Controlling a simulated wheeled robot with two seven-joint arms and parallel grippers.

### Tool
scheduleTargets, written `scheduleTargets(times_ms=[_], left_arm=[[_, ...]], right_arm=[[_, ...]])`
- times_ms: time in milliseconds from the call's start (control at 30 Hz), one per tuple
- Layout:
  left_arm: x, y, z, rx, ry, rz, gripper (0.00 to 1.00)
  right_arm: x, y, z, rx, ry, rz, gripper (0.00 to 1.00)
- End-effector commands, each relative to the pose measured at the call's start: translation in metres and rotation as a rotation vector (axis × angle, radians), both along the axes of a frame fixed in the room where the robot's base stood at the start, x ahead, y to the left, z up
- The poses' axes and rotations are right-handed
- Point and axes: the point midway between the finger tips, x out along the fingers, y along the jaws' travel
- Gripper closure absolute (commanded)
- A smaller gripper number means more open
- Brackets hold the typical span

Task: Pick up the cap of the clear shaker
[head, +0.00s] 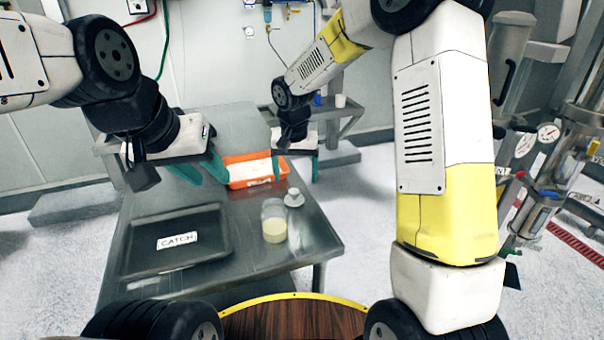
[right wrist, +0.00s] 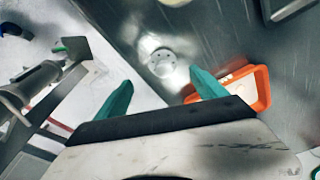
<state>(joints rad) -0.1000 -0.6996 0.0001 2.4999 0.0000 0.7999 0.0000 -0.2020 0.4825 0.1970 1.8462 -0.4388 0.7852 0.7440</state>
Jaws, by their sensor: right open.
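The white cap (head: 294,197) lies on the metal table, just right of and behind the clear shaker (head: 274,222), which stands upright with pale powder in it. In the right wrist view the cap (right wrist: 162,62) is a round white disc with small holes, ahead of the fingers. My right gripper (head: 296,168) is open and empty beyond the cap, at the table's right side; its teal fingers (right wrist: 160,92) are apart with the cap beyond their tips. My left gripper (head: 202,172) hangs above the table's far left part, its teal fingers apart and nothing between them.
An orange tray (head: 236,186) with pale contents stands behind the cap; it is also beside a finger in the right wrist view (right wrist: 265,98). A black tray labelled CATCH (head: 135,262) lies left of the shaker. The table's front right part is clear.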

Motion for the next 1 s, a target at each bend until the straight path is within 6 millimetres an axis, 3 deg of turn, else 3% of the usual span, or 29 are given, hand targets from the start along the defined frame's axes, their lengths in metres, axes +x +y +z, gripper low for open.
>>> scheduleTargets(times_ms=[367,667,967,1000], left_arm=[[0.000,0.000,0.000,0.000,-0.001,0.000,0.64],[0.000,0.000,0.000,0.000,0.000,0.000,0.64],[0.000,0.000,0.000,0.000,0.000,0.000,0.64],[0.000,0.000,0.000,0.000,0.000,0.000,0.64]], right_arm=[[0.006,0.004,-0.036,-0.002,0.008,-0.003,0.19],[0.012,0.007,-0.077,-0.001,0.007,-0.004,0.19],[0.014,0.007,-0.083,-0.001,0.005,-0.003,0.19],[0.014,0.007,-0.083,-0.001,0.005,-0.003,0.23]])
